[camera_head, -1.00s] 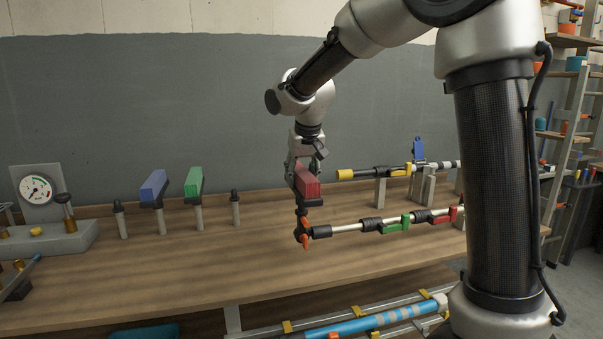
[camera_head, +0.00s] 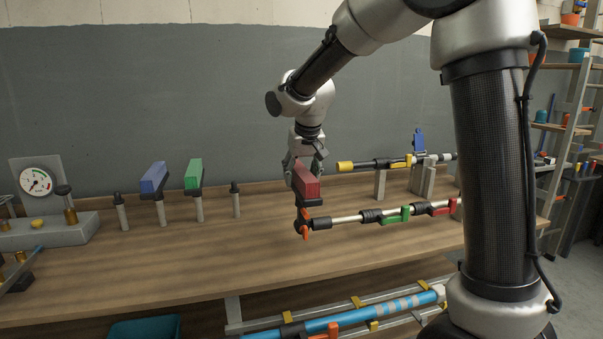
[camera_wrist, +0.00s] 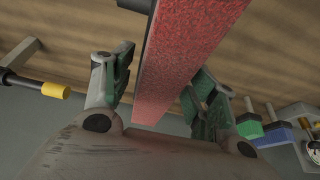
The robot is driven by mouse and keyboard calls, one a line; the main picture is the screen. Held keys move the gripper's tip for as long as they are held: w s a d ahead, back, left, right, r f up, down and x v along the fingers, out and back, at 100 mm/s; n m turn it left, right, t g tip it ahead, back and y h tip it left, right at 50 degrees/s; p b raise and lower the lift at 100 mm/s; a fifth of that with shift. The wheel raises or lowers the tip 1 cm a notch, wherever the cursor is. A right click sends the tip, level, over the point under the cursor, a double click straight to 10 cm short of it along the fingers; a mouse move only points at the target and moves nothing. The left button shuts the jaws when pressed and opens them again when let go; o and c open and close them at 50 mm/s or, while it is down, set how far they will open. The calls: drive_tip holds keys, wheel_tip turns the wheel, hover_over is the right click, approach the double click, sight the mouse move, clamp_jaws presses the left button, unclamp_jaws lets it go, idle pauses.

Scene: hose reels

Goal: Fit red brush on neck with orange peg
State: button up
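The red brush (camera_head: 306,182) has a red block on a dark base. It sits upright directly above the dark neck with the orange peg (camera_head: 305,230), at the left end of a jointed pole. Its base appears to meet the neck, but I cannot tell how fully it is seated. My gripper (camera_head: 305,163) is just above and around the brush's top. In the wrist view, the red block (camera_wrist: 185,60) lies between my two spread fingers (camera_wrist: 158,92), with a gap visible on the left side. The gripper looks open.
A blue brush (camera_head: 153,177) and a green brush (camera_head: 194,176) stand on posts to the left. A yellow-tipped pole (camera_head: 345,167) lies behind. The front of the bench (camera_head: 200,260) is clear.

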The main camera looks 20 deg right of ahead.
drive_tip(key=shift+o, duration=0.4)
drive_tip(key=v, duration=1.2)
drive_tip(key=shift+s+f+n, duration=0.1)
drive_tip(key=shift+f+n, duration=0.1)
drive_tip(key=shift+n, duration=0.2)
drive_tip(key=n+g, duration=0.1)
hover_over(318, 180)
drive_tip(key=s, duration=0.2)
drive_tip(key=x, duration=0.2)
drive_tip(key=s+x, duration=0.1)
drive_tip(key=x, duration=0.1)
drive_tip(key=shift+w+f, duration=0.1)
drive_tip(key=shift+f, duration=0.3)
drive_tip(key=s+d+f, duration=0.1)
drive_tip(key=s+d, duration=0.3)
drive_tip(key=s, duration=0.4)
drive_tip(key=s+d+f+m, duration=0.1)
drive_tip(key=s+d, duration=0.3)
drive_tip(key=s, duration=0.3)
drive_tip(key=s+d+f, duration=0.2)
drive_tip(key=s+d, duration=0.3)
drive_tip(key=s, duration=0.3)
drive_tip(key=shift+s+m+t, duration=0.35)
drive_tip(key=shift+m+t, duration=0.05)
